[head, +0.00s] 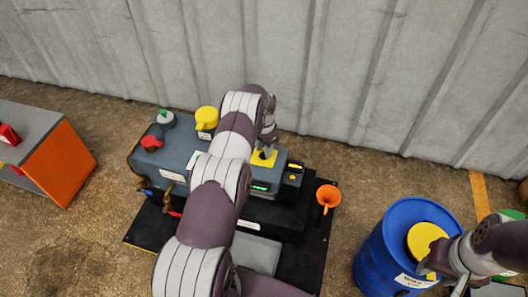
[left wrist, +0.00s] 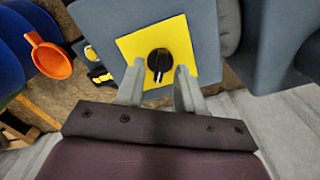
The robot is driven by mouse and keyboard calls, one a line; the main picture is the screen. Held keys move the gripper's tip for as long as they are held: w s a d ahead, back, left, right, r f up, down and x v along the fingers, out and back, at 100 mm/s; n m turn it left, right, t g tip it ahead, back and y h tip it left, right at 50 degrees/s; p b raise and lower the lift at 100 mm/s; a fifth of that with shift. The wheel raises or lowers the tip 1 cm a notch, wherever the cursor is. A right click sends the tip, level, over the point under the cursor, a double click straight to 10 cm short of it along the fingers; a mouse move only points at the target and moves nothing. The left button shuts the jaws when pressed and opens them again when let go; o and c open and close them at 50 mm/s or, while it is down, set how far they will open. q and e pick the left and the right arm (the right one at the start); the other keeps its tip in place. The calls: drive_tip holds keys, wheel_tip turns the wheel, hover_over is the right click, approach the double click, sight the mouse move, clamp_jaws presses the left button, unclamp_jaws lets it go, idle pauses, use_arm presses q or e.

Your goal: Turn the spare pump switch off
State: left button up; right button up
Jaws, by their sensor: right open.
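A black rotary switch (left wrist: 159,61) with a white pointer line sits on a yellow square plate (left wrist: 178,41) on the blue-grey pump unit. In the left wrist view its pointer faces down towards my gripper. I cannot read any label on it. My left gripper (left wrist: 158,80) is open, with one finger on each side of the knob's lower part; I cannot tell whether they touch it. In the head view the yellow plate (head: 258,161) shows beneath my left gripper (head: 266,146), which partly hides the switch.
The pump unit (head: 184,148) carries a red knob (head: 152,143), a yellow cap (head: 206,117) and a green-lit display (head: 261,187). An orange funnel (head: 328,194) stands to its right. A blue drum (head: 376,258) is at lower right. A corrugated wall (head: 340,70) closes the back.

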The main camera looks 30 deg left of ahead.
use_arm(q)
drive_tip(key=shift+f, duration=0.55)
clamp_jaws()
